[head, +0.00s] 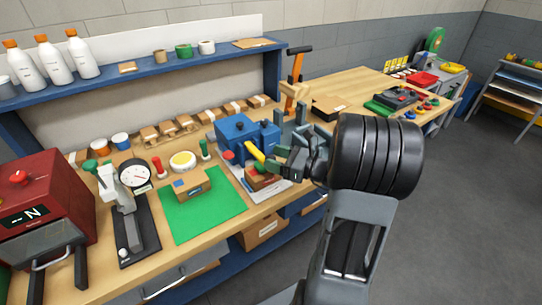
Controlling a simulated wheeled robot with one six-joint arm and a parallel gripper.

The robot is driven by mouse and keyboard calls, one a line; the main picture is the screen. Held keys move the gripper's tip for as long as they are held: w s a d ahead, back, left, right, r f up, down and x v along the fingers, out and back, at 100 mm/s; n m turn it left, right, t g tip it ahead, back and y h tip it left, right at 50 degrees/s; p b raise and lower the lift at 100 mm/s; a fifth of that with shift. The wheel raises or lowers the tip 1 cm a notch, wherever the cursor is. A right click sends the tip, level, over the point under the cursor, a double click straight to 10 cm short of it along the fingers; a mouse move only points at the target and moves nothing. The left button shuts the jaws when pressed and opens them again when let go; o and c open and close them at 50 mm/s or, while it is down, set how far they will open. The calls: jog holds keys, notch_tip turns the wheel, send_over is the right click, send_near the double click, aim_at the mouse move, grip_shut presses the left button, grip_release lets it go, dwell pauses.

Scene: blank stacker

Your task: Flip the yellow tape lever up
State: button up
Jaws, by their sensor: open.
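The yellow tape lever (256,152) juts from the front of a blue machine (237,130) on the wooden bench. It slopes down toward the lower right. My gripper (279,160) is open, just to the right of the lever's lower end. I cannot tell whether a finger touches the lever. My dark wrist and arm fill the right of the middle and hide the bench behind them. A brown block with a reddish part (262,180) lies below the lever, partly hidden by my gripper.
A green mat (205,225) with a cardboard box (193,186) lies left of the machine. An orange-handled tool (297,75) rises behind my gripper. Grey floor is open at right.

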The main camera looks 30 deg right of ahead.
jog(key=shift+x, duration=0.8)
jog(key=shift+c, duration=0.3)
grip_shut()
